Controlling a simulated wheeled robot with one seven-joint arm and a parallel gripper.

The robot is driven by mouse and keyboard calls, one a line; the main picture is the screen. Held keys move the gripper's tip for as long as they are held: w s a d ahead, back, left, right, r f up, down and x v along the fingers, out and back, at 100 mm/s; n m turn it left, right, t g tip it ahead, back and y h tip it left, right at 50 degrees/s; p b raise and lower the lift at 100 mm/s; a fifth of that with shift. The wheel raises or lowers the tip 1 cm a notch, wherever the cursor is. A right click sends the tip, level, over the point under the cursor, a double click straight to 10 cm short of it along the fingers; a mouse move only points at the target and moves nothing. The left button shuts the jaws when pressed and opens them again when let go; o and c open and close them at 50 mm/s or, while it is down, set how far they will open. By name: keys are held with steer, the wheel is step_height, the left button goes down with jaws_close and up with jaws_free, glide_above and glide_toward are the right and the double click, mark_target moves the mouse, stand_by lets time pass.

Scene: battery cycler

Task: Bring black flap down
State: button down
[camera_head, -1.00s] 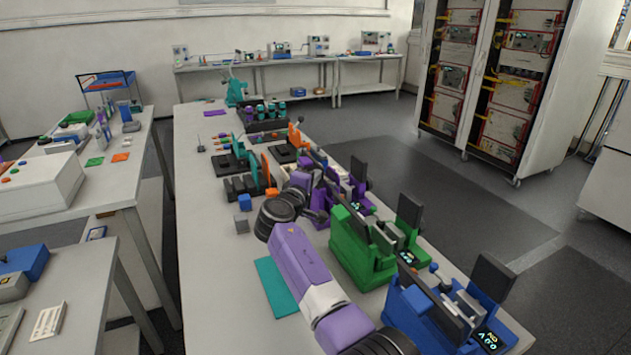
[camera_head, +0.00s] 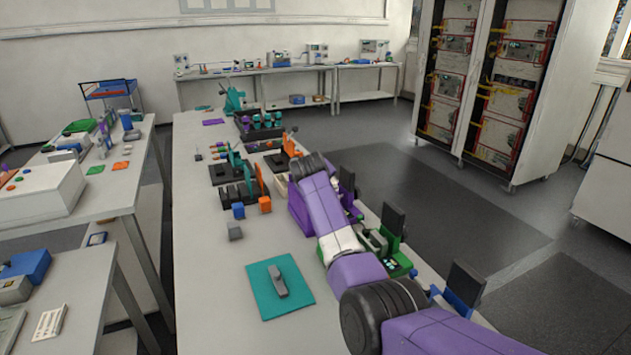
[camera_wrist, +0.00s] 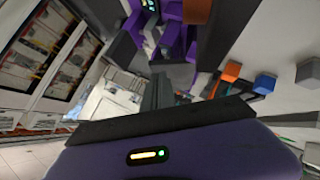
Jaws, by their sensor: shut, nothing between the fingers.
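Three cyclers stand along the right table edge: a purple one (camera_head: 299,208), a green one (camera_head: 397,262) and a blue one (camera_head: 457,303). Each has an upright black flap: the purple one's (camera_head: 347,185), the green one's (camera_head: 392,225) and the blue one's (camera_head: 466,281). My arm covers much of them in the head view and hides my gripper there. In the wrist view my gripper (camera_wrist: 157,92) is shut and empty, pointing towards the purple cycler (camera_wrist: 177,38). Dark parts lie close around the fingertips; I cannot tell whether they touch the flap.
A teal mat (camera_head: 263,303) with a grey piece (camera_head: 279,281) lies on the table. Small blue (camera_head: 238,211), orange (camera_head: 265,205) and grey (camera_head: 235,231) blocks are left of the purple cycler. A black rack (camera_head: 259,128) stands farther back. The table's left side is mostly clear.

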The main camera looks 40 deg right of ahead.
steer(key=d+f+m+y, duration=0.1)
steer(key=y, duration=0.1)
steer(key=s+d+f+m+y, duration=0.1)
steer(key=y, duration=0.1)
steer(key=shift+d+f+t+y, duration=0.3)
steer(key=shift+d+t, duration=0.1)
steer(key=shift+d+m+b, duration=0.1)
steer(key=shift+m+b, duration=0.2)
steer(key=shift+r, duration=0.1)
stand_by(0.4)
steer(key=w+d+r+p+v, duration=0.1)
steer(key=r+v, duration=0.1)
steer(key=v, duration=1)
steer(key=shift+r, duration=0.2)
steer(key=shift+w+d, duration=0.1)
